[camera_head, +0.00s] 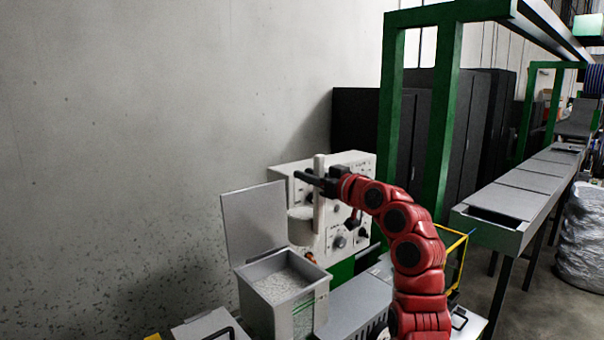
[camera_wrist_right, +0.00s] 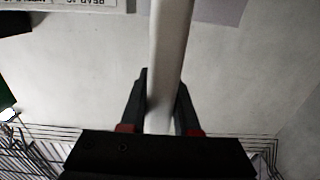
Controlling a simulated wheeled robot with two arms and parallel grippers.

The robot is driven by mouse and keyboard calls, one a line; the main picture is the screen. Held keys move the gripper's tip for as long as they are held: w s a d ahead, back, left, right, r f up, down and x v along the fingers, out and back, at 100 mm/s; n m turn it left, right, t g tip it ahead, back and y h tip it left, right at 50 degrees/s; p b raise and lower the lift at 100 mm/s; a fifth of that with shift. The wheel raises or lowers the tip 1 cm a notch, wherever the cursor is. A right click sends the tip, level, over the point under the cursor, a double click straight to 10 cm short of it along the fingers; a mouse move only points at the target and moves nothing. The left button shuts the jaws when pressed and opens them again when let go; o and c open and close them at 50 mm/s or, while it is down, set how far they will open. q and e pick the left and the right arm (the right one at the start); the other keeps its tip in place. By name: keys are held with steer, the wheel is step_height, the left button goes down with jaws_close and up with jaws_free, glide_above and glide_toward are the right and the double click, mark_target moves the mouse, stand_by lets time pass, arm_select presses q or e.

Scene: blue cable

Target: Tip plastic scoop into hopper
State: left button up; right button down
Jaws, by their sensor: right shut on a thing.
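The hopper (camera_head: 257,314) is a grey box in the lower middle of the head view, its lid (camera_head: 254,222) standing open. White pellets (camera_head: 282,284) lie inside. My right gripper (camera_head: 309,179) is shut on the pale scoop's upright handle (camera_head: 319,164). The scoop's cup (camera_head: 301,228) hangs low on the handle and appears above the hopper's back right side, apart from it. I cannot see what the cup holds. In the right wrist view the handle (camera_wrist_right: 170,45) runs between the fingers (camera_wrist_right: 161,108). My left gripper is not in view.
A white control panel (camera_head: 350,225) with knobs stands close behind the scoop. A green frame (camera_head: 447,100) rises behind my right arm. A grey conveyor (camera_head: 515,200) runs off at the right. The wall (camera_head: 150,120) at left is bare.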

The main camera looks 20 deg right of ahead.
steer(key=s+a+f+n+b, duration=0.2)
steer(key=a+f+n+b, duration=0.5)
steer(key=f+n+b, duration=0.2)
steer(key=s+a+f+n+b, duration=0.3)
steer(key=a+f+n+b, duration=0.4)
steer(key=f+n+b, duration=0.3)
steer(key=shift+s+n+b, duration=0.3)
steer(key=shift+b, duration=0.65)
stand_by(0.9)
steer(key=shift+a, duration=0.1)
stand_by(0.3)
